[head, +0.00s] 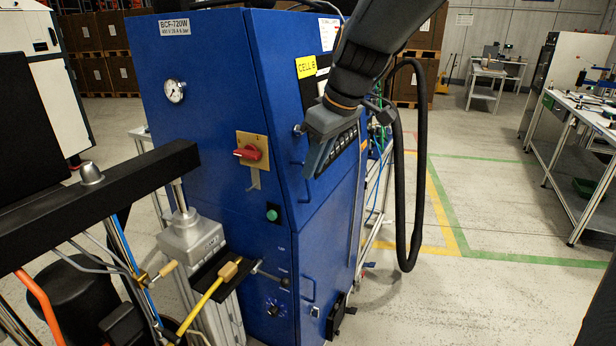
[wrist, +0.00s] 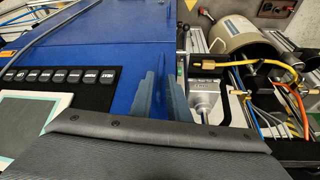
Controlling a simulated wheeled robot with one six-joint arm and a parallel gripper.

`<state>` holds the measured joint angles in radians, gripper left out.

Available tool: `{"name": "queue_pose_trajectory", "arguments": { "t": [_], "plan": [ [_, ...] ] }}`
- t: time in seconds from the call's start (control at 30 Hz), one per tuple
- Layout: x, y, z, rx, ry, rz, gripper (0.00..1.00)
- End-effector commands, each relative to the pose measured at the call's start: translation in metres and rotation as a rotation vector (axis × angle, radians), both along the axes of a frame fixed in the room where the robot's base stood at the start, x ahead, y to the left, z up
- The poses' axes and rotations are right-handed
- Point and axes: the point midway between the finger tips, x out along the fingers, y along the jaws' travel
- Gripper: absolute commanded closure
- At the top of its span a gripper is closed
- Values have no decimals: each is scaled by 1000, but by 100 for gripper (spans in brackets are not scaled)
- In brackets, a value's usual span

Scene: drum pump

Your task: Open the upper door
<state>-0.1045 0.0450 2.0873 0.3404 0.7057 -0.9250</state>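The blue cabinet (head: 215,120) stands in the middle of the head view. Its upper door (head: 335,185) is on the right-hand face and looks closed, flush above a seam. A slim blue bar handle (head: 305,183) sits near its left edge, partly hidden by my gripper. My gripper (head: 315,158) is close in front of the door, beside the row of dark buttons. In the wrist view, the two fingers of my gripper (wrist: 160,85) are apart, with blue surface showing between them. I cannot tell whether they touch the handle.
A red rotary switch (head: 248,152) and gauge (head: 174,91) are on the cabinet's left face. A lower door (head: 325,265) lies below. Pump equipment with a yellow hose (head: 205,300) crowds the front left. The floor (head: 480,225) to the right is open.

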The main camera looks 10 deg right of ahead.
Motion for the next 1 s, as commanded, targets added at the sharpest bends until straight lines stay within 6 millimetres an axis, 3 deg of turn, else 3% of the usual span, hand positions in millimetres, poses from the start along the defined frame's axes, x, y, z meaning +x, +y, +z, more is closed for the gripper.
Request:
{"name": "queue_pose_trajectory", "arguments": {
  "t": [0.2, 0.4, 0.77, 0.87, 1.0],
  "plan": [
    [8, 8, -32, -1, 5, -1, 85],
    [15, 13, -49, 0, 3, -2, 85],
    [16, 14, -55, -1, 2, -2, 85],
    [16, 14, -55, -1, 2, -2, 100],
    [16, 14, -54, -1, 2, -2, 100]
  ]
}}
